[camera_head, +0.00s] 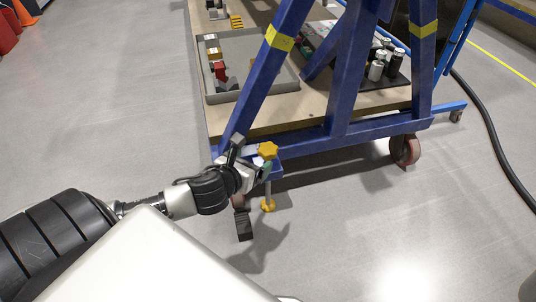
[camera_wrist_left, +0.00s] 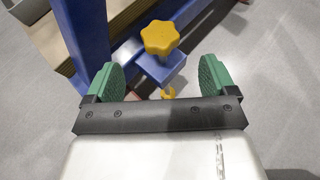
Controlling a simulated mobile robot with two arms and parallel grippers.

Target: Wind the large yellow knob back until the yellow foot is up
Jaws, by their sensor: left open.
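The large yellow knob (camera_head: 268,150) sits on top of a blue bracket at the near corner of the blue jig frame. It also shows in the left wrist view (camera_wrist_left: 160,38), ahead of and between my fingers. The yellow foot (camera_head: 267,206) is at the lower end of a thin rod below the bracket, close to the floor; I cannot tell if it touches. Part of it shows in the left wrist view (camera_wrist_left: 168,93). My left gripper (camera_wrist_left: 160,80) is open and empty, with green finger pads apart, just short of the knob. My right gripper is not in view.
The blue frame (camera_head: 345,85) rises around a wooden shelf (camera_head: 290,117) bearing a grey tray (camera_head: 250,92) and several cans. A red caster (camera_head: 405,150) stands at right. A black hose (camera_head: 490,130) lies on the floor. Floor in front is clear.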

